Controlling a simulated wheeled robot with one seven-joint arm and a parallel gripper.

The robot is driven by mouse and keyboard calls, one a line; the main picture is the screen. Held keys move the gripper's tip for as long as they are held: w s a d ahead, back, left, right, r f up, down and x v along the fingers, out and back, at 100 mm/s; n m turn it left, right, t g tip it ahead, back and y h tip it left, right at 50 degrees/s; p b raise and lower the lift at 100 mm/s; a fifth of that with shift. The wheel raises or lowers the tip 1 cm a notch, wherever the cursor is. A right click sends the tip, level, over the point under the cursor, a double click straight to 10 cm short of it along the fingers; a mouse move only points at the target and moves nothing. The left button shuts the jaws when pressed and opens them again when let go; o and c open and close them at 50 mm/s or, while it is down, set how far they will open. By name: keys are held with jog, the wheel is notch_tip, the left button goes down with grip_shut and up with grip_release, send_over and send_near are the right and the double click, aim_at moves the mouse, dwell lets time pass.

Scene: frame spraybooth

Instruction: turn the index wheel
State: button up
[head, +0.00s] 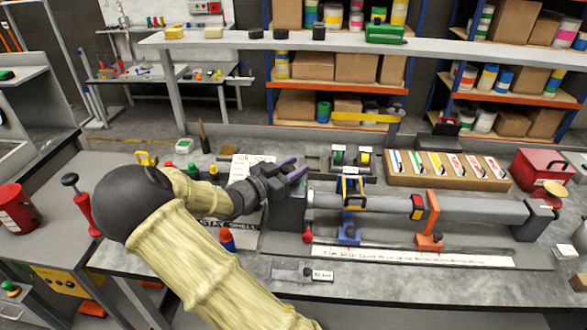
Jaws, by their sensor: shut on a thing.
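My gripper (293,169) reaches in from the left, with purple fingers at the top of the dark end block (287,207) of a bench fixture. It is shut on what appears to be the index wheel, which the fingers and wrist largely hide; its turned angle cannot be told. A long grey tube (470,208) lies level in the fixture, running right from this block. A blue clamp (348,232) and an orange clamp (430,240) stand along the tube. A yellow-and-blue piece (352,190) sits over the tube, and a red-and-yellow block (418,207) is on it.
Behind the fixture are a cardboard tray of markers (447,170), tape rolls (350,157) and a red box (535,170). A raised shelf (440,44) spans the back. Small bottles stand near my forearm. The bench's front strip (400,282) is mostly clear.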

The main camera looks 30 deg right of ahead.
jog(key=shift+f+t, duration=0.1)
jog(key=shift+t, duration=0.2)
